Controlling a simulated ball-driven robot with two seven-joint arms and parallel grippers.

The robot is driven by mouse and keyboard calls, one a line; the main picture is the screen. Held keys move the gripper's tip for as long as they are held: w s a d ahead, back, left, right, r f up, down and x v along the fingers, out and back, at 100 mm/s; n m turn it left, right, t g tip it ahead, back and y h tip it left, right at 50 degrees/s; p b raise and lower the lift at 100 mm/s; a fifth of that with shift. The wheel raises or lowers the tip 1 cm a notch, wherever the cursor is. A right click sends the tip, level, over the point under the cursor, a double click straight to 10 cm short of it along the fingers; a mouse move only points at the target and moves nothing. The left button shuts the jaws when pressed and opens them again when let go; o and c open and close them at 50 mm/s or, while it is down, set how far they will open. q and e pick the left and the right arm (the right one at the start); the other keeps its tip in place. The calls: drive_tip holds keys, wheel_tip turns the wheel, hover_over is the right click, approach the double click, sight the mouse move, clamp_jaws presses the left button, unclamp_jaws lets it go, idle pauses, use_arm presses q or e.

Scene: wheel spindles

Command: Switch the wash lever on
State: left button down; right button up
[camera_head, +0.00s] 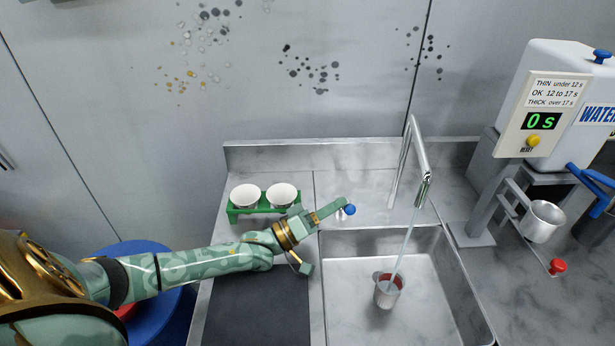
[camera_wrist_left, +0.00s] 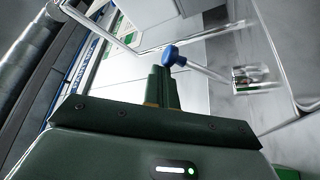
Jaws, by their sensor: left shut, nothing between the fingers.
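The wash lever, with a blue knob (camera_head: 349,210), stands at the sink's back left corner. My left gripper (camera_head: 336,206) is shut and empty, its fingertips right beside the knob. In the left wrist view the blue knob (camera_wrist_left: 172,55) shows just past the tips of the closed fingers (camera_wrist_left: 162,88); I cannot tell whether they touch. Water runs from the tall metal faucet (camera_head: 422,160) into a small metal cup (camera_head: 387,294) with a reddish inside, standing in the sink (camera_head: 345,285). My right gripper is out of view.
Two white cups (camera_head: 282,194) stand in a green rack (camera_head: 236,217) behind my left arm. At the right are a white water tank (camera_head: 565,60), a display (camera_head: 541,121) reading 0 s, a metal cup (camera_head: 541,222) and a red knob (camera_head: 558,266). A dark mat (camera_head: 262,315) lies left of the sink.

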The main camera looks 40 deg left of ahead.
use_arm(q)
drive_tip(key=s+a+p, duration=0.1)
drive_tip(key=s+a, duration=0.5)
drive_tip(key=s, duration=0.4)
drive_tip(key=shift+s+a+p, duration=0.15)
drive_tip(key=shift+s+p, duration=0.15)
drive_tip(key=shift+p, duration=0.05)
drive_tip(key=shift+f, duration=0.1)
